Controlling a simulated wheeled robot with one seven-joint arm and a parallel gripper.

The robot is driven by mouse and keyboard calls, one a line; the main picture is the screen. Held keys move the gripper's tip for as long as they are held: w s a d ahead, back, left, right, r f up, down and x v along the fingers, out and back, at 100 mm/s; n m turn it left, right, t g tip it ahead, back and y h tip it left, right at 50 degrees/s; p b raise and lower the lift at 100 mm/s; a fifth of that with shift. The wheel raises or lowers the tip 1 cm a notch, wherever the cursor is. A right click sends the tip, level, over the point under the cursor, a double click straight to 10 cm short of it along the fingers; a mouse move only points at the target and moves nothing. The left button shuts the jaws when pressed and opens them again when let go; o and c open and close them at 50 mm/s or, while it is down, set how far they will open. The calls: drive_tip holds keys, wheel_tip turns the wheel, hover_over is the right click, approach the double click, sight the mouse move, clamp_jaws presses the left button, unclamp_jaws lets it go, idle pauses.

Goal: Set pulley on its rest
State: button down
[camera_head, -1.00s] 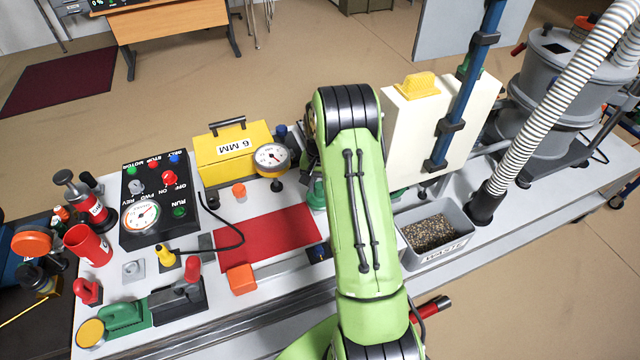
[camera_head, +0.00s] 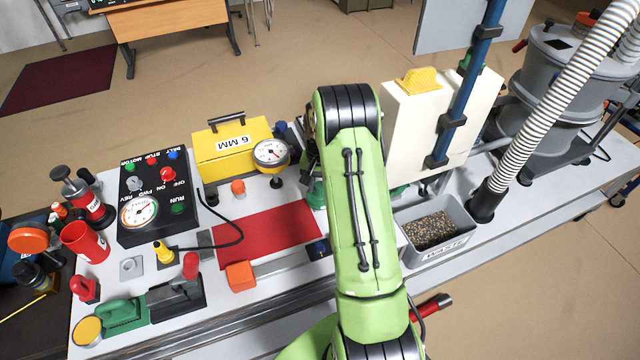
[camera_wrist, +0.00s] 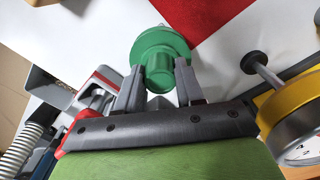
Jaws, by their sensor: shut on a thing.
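My gripper (camera_wrist: 157,76) is shut on a green pulley (camera_wrist: 160,48), a round flanged piece with a narrower hub between the two grey fingers. In the head view my green arm hides most of the gripper; a bit of green (camera_head: 317,194) shows at the arm's left edge, near the red mat's far right corner. Its height above the white table is hard to judge. A small grey plate with a round stub (camera_head: 131,267) stands at the table's left; I cannot tell whether it is the pulley's rest.
The red mat (camera_head: 265,233) is clear. Behind it stand a yellow 6 MM box (camera_head: 228,150) and a dial gauge (camera_head: 271,153). A black control panel (camera_head: 155,200) is at left. A grey waste bin (camera_head: 445,251), cream housing (camera_head: 405,150) and ribbed hose (camera_head: 540,125) are at right.

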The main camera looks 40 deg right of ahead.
sight(320, 186)
drive_tip(key=shift+f, duration=0.1)
drive_tip(key=c, duration=0.6)
unclamp_jaws()
wheel_tip(320, 186, up, 16)
drive_tip(key=s+a+r+n+t, duration=0.1)
drive_tip(key=s+a+r+n, duration=0.1)
drive_tip(key=s+a+r, duration=0.4)
drive_tip(key=s+a+r+n+t, duration=0.1)
drive_tip(key=s+a+n, duration=0.1)
drive_tip(key=s+a, duration=0.3)
drive_tip(key=s+a+r+n+t, duration=0.2)
drive_tip(key=s+a+n, duration=0.1)
drive_tip(key=s, duration=0.4)
drive_tip(key=s+a+r+n+t+p, duration=0.1)
drive_tip(key=s+a+n, duration=0.1)
drive_tip(key=s+a, duration=0.4)
drive_tip(key=shift+s+a+r+t, duration=0.2)
drive_tip(key=shift+s+a+t, duration=0.15)
drive_tip(key=shift+s, duration=0.1)
